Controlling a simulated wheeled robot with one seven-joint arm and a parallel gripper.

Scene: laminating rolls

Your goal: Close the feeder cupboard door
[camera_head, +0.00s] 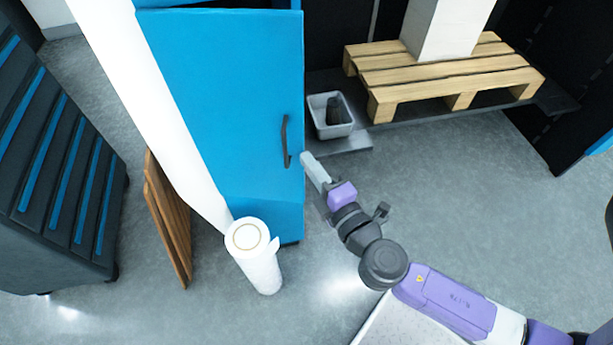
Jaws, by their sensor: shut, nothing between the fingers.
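The blue cupboard door (222,120) stands in the middle left of the head view, with a dark vertical handle (285,141) near its right edge. The door's top edge lies a little in front of the blue cupboard body (220,4), so it looks at least partly open; how far is hard to tell. My gripper (308,160) is shut and empty. Its tip is just right of the door's right edge, near the lower end of the handle. I cannot tell whether it touches the door.
A white roll (262,268) stands before the door's lower part. A brown wooden board (168,220) and a dark drawer cabinet (55,170) are at left. A grey bin (331,116) and a wooden pallet (445,75) are behind my gripper. The floor at right is clear.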

